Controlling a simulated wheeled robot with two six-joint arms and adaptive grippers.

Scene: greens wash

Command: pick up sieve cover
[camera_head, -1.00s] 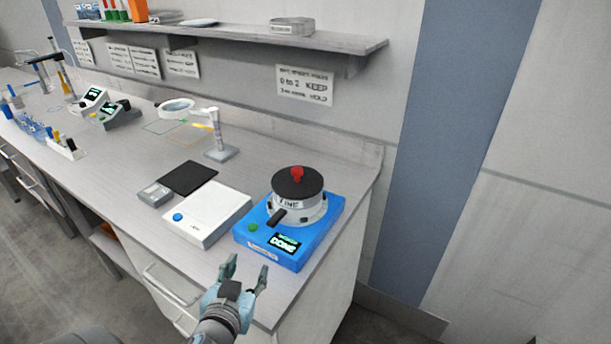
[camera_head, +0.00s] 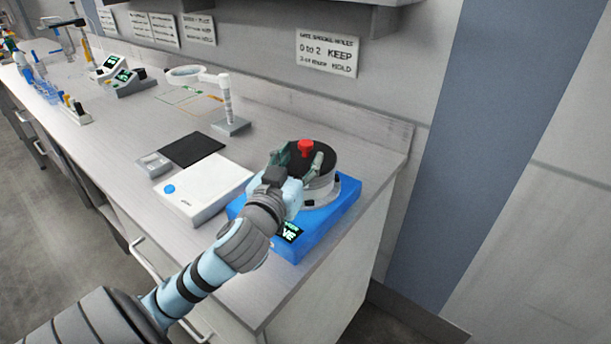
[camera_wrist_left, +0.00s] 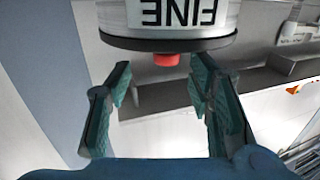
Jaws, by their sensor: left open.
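The sieve cover is a black disc (camera_head: 325,157) with a red knob (camera_head: 305,147). It sits on the metal sieve (camera_head: 320,190), which stands on a blue shaker (camera_head: 338,215). In the left wrist view the cover (camera_wrist_left: 165,43) appears upside down under the "FINE" label, its red knob (camera_wrist_left: 167,60) between the fingertips in the picture. My left gripper (camera_head: 299,160) is open, reaching over the cover from the front left; its fingers (camera_wrist_left: 161,75) are apart, with no visible contact on the knob. The gripper hides part of the cover and shaker. My right gripper is not in view.
A white scale (camera_head: 205,188) and a dark pad (camera_head: 190,148) lie left of the shaker. A magnifier stand (camera_head: 230,125) is behind them. The wall shelf (camera_head: 375,3) is above. The bench's right end is close to the shaker.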

